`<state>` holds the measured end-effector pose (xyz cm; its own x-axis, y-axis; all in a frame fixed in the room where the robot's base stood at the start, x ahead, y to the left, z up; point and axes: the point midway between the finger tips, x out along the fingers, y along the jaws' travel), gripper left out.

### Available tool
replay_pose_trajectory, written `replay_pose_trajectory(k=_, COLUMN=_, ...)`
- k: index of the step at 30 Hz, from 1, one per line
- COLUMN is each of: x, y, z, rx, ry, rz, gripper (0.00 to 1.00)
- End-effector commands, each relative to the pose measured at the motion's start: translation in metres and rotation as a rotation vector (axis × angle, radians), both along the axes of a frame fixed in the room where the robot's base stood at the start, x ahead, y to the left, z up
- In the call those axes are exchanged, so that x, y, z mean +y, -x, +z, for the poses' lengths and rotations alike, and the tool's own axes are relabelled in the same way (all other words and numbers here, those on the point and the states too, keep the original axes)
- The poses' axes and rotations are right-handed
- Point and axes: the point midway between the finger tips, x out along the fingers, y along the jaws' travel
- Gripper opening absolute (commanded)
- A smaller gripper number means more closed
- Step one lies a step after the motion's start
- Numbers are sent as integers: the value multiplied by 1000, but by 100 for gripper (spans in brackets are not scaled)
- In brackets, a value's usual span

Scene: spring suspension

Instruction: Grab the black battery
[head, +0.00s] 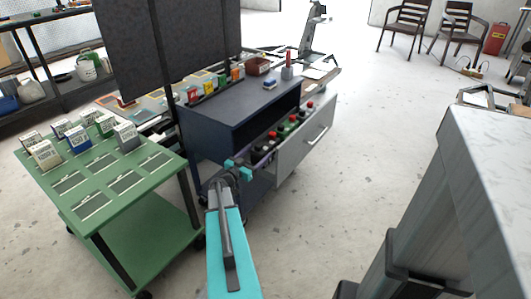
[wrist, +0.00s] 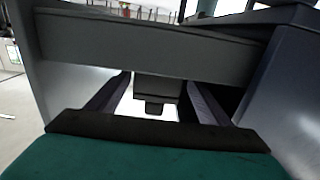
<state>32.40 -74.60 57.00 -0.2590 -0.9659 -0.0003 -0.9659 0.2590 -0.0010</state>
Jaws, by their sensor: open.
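My gripper (head: 238,168) is at the near left end of the open drawer (head: 304,145) of the dark blue cabinet (head: 235,105). Its jaws are open, and it also shows in the wrist view (wrist: 157,82). A row of small objects with red, green and dark tops stands in the drawer. A dark one (head: 257,155) is closest to my gripper; I cannot tell whether it is the black battery. In the wrist view a dark block (wrist: 153,107) shows between the two fingers, apart from both. A grey panel (wrist: 150,48) crosses above it.
A green cart (head: 110,215) with several labelled boxes stands at the left. In the wrist view a blue-grey cabinet side (wrist: 288,95) is close on the right. Floor right of the drawer is clear.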

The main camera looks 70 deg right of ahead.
Motion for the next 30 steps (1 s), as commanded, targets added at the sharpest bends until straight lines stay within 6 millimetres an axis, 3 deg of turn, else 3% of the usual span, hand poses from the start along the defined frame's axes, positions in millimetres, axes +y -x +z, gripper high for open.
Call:
replay_pose_trajectory(k=4, x=-9, y=2, z=0, rx=1, ry=0, rz=2, gripper=73)
replay_pose_trajectory(k=17, x=-12, y=3, z=0, rx=1, ry=0, rz=2, gripper=73)
replay_pose_trajectory(k=30, x=-54, y=18, z=-2, rx=1, ry=0, rz=3, gripper=73)
